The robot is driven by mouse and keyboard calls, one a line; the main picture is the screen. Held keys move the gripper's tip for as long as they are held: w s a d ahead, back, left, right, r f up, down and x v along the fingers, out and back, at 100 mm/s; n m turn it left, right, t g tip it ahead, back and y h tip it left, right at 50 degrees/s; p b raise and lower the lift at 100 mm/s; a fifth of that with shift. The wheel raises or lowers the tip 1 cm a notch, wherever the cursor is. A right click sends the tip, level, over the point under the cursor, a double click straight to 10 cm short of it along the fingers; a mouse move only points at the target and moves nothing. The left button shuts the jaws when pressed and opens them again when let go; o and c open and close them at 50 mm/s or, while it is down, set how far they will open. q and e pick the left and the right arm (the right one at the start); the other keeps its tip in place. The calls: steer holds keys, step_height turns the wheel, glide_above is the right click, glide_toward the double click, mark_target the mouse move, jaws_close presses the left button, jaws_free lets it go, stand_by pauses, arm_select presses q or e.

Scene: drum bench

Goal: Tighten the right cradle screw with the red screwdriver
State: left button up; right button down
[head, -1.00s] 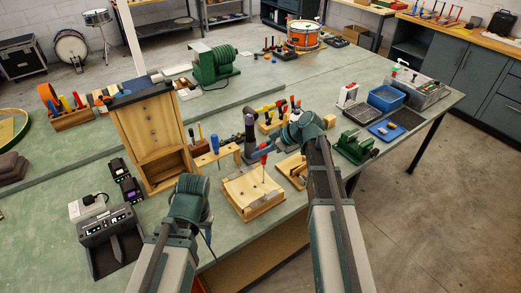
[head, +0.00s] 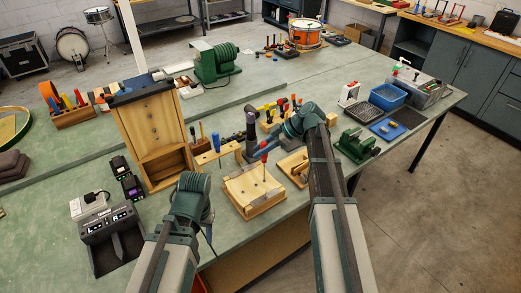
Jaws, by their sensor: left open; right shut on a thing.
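The red screwdriver (head: 264,158) is held near upright by my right gripper (head: 262,149), which is shut on its handle. Its thin shaft points down to the right part of the wooden cradle (head: 246,202), a pale block on the bench's near edge. Whether the tip touches the right screw is too small to tell. The screws are hardly visible. My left gripper (head: 207,234) is left of the cradle, apart from it, open and empty. Its fingers are mostly hidden behind its own wrist.
A tall wooden cabinet (head: 148,134) stands behind and left of the cradle. A wooden stand with a blue-handled tool (head: 216,141) is behind it. A smaller wooden block (head: 291,168) and a green vise (head: 355,145) are to the right. An L/R box (head: 108,226) sits left.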

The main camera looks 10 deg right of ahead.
steer(key=shift+f, duration=0.2)
steer(key=shift+s+m+t, duration=0.15)
steer(key=shift+m+t, duration=0.15)
steer(key=shift+m, duration=0.1)
steer(key=shift+m+t+h, duration=0.3)
steer(key=shift+m+t, duration=0.3)
steer(key=shift+m, duration=0.1)
steer(key=shift+w+m+t+h, duration=0.2)
steer(key=shift+m+t+h, duration=0.2)
steer(key=shift+m+t, duration=0.5)
steer(key=shift+w+d+m+h, duration=0.15)
steer(key=shift+w+m+h, duration=0.15)
steer(key=shift+m, duration=0.2)
steer(key=shift+s, duration=0.1)
